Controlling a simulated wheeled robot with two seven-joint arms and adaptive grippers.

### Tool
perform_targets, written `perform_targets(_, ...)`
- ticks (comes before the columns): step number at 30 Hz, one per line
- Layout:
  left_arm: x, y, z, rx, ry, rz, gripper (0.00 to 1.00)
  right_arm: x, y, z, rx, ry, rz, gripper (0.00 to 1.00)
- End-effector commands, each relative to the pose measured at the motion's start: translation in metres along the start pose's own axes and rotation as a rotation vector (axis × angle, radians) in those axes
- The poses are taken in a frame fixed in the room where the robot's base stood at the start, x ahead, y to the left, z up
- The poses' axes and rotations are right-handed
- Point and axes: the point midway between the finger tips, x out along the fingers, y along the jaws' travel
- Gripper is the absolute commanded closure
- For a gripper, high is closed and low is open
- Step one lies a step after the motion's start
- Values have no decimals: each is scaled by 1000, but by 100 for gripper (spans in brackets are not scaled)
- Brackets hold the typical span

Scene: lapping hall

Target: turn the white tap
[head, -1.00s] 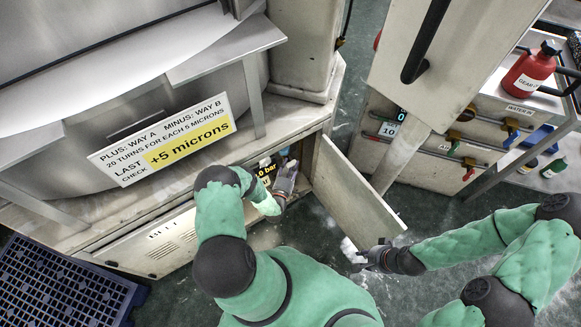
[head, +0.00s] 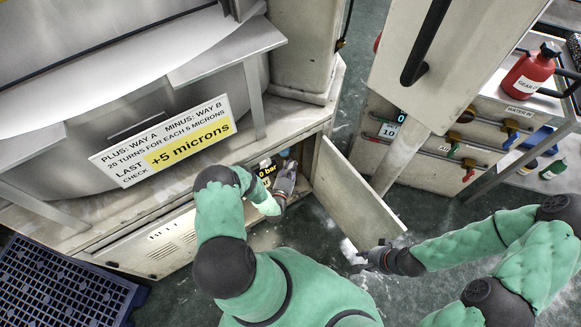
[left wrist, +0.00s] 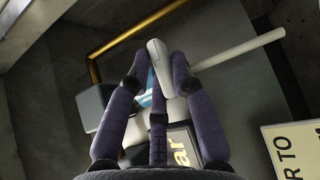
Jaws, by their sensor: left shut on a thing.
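My left gripper (head: 285,180) reaches into the open cabinet at the base of the machine. In the left wrist view its fingers (left wrist: 157,72) are closed around the white tap (left wrist: 156,50), whose pale lever stands up between them. A pale rod (left wrist: 240,50) extends to the right from behind the fingers. The tap's lower part is hidden by the fingers, and in the head view I cannot make the tap out. My right gripper (head: 361,260) is low by the outer edge of the open cabinet door (head: 355,195); its fingers are too small to tell whether they are open.
A dark display reading bar (left wrist: 185,145) is close below the left fingers. A brass pipe (left wrist: 95,65) runs behind. The +5 microns sign (head: 165,140) hangs above the cabinet. A blue pallet (head: 60,285) lies at left; a red can (head: 530,72) stands at right.

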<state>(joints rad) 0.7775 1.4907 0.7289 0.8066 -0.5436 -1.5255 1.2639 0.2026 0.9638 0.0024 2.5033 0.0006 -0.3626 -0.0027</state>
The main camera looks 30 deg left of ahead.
Motion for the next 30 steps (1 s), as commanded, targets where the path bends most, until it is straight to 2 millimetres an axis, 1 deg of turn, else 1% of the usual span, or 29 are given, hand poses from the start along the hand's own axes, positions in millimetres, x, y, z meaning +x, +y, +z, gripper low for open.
perform_targets(11, -1, 2, 3, 74, -7, -95, 100, -11, -4, 0, 0, 0, 0, 70)
perform_targets(21, 1, 6, 6, 270, -9, -322, 100, -32, -12, 1, 0, 0, 0, 70)
perform_targets(30, 3, 7, 9, 457, -11, -535, 100, -45, -16, 2, 0, 0, 0, 70)
